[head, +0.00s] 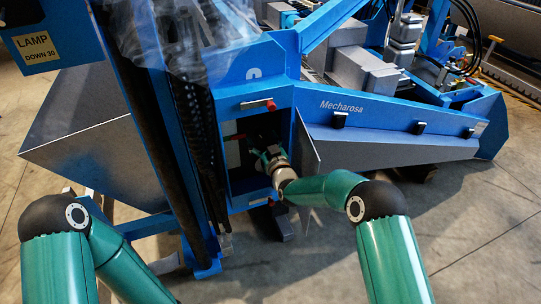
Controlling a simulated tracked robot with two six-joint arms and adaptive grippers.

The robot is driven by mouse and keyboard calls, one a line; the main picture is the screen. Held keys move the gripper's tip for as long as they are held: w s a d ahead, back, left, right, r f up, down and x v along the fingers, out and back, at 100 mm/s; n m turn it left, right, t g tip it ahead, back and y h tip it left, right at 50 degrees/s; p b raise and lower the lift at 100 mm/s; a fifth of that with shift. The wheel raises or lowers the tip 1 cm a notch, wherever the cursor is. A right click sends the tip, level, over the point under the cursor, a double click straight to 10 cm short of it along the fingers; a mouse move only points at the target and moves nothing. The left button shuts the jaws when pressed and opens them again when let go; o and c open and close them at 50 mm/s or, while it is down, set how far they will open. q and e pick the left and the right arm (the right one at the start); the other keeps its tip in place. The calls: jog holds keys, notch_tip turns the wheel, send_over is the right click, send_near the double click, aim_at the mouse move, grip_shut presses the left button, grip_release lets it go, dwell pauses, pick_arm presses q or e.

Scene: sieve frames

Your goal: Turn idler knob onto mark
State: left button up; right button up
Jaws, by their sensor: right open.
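My right gripper (269,156) is at the dark opening of the blue housing (240,190), with its fingers reaching inside. It is open, and its fingertips are small and partly lost in shadow. I cannot make out the idler knob or its mark; the gripper and the dark interior may hide them. My left arm shows at the lower left, but its gripper is out of the picture.
An open metal door panel (306,143) stands just right of the opening. A red-tipped latch (257,105) sits above it. A blue and grey chute marked Mecharosa (390,125) extends right. A grey hopper (100,150) stands left. The concrete floor at lower right is clear.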

jog(key=v, duration=1.1)
jog(key=shift+s, duration=0.15)
